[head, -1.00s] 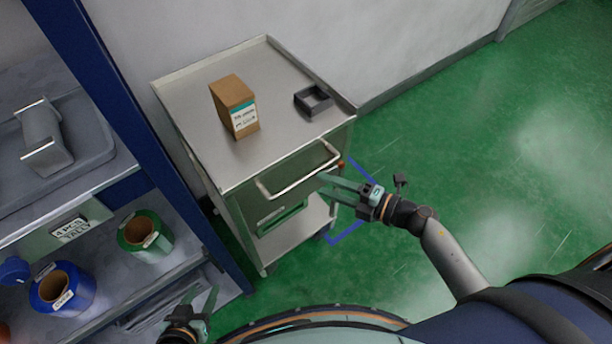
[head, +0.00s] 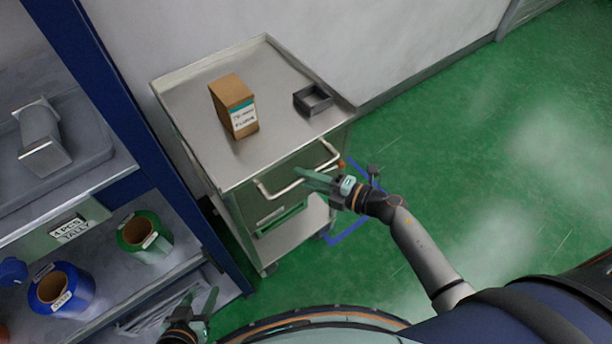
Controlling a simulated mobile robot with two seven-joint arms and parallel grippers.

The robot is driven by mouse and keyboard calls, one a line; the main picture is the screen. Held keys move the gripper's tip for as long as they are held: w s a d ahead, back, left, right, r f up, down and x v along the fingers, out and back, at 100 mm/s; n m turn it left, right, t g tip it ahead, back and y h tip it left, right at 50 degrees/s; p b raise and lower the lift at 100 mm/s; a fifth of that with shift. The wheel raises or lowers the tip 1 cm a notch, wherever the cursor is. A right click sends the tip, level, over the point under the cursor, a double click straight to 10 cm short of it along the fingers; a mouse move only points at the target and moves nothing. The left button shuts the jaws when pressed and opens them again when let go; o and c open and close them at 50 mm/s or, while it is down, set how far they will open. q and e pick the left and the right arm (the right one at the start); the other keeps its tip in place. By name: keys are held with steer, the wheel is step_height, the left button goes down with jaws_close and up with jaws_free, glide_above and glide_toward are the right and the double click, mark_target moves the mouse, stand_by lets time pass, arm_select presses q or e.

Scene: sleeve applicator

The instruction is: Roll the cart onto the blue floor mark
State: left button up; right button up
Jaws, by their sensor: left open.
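The cart (head: 190,90) is a grey metal trolley with a flat rimmed top, standing against the wall. Its pale bar handle (head: 275,192) sticks out from the front. The blue floor mark (head: 348,232) shows as outline lines on the green floor beside the cart's right side; the rest is hidden by the cart and my arm. My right gripper (head: 303,174) has its fingertips at the middle of the handle, overlapping it in the view; I cannot tell whether they touch or grip it. My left gripper (head: 203,306) is open and empty at the bottom left, away from the cart.
A brown box (head: 232,105) and a small dark open tray (head: 312,99) sit on the cart top. A blue-framed shelf (head: 135,110) with green (head: 145,235) and blue rolls (head: 62,287) stands close to the cart's left. The green floor to the right is clear.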

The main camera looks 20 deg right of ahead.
jaws_close()
stand_by(1.0)
